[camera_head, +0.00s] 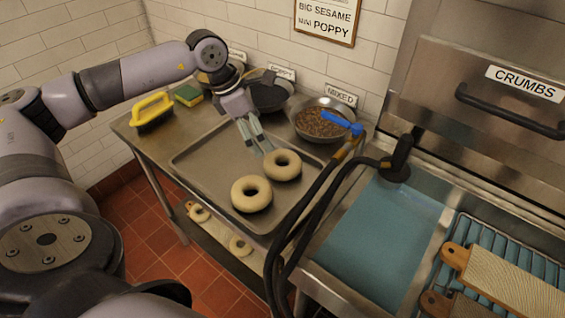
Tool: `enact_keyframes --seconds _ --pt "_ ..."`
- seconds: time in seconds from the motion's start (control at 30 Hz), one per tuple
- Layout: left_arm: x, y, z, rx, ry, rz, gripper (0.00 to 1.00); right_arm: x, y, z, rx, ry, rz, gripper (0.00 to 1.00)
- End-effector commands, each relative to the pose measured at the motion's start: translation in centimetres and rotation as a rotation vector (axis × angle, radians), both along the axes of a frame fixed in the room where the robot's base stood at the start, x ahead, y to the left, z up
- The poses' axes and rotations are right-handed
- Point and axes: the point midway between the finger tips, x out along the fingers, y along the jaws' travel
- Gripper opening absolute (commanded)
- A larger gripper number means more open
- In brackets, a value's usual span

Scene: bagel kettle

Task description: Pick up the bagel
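Two pale ring bagels lie on a metal tray (190,160) on the steel table. One bagel (251,194) is nearer to me. The other bagel (282,165) is behind it and to the right, close to it. My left gripper (260,150) reaches in from the left and points down just behind and left of the farther bagel. Its two fingers are apart with nothing seen between them. I cannot tell whether a fingertip touches that bagel. My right gripper is not in view.
Seed bowls stand along the back, including one labelled MIXED (321,124) with a blue-handled tool (338,119). A yellow brush (151,110) and a sponge (188,95) sit at left. Black hoses (318,207) cross the tray's right side. A water basin (380,235) is at right. More bagels (240,246) lie below.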

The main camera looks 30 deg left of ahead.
Motion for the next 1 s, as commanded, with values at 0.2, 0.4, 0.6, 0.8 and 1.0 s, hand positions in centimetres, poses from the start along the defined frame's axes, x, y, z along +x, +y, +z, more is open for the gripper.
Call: enact_keyframes --seconds 0.2,0.4,0.6,0.8,1.0 --pt "1.2 -1.3 -4.0 -0.001 0.003 -0.001 1.0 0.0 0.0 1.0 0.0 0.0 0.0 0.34" --pt "1.8 -1.7 -5.8 -0.001 0.001 0.001 1.0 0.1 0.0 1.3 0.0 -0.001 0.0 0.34" --pt "2.2 -2.7 -7.4 0.0 0.003 -0.002 1.0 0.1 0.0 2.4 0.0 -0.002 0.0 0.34" --pt "2.9 -3.5 -10.0 -0.002 0.002 0.0 1.0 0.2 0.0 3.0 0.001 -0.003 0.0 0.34" --pt "3.1 -3.6 -10.7 0.0 0.0 0.001 1.0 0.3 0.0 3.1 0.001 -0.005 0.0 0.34"
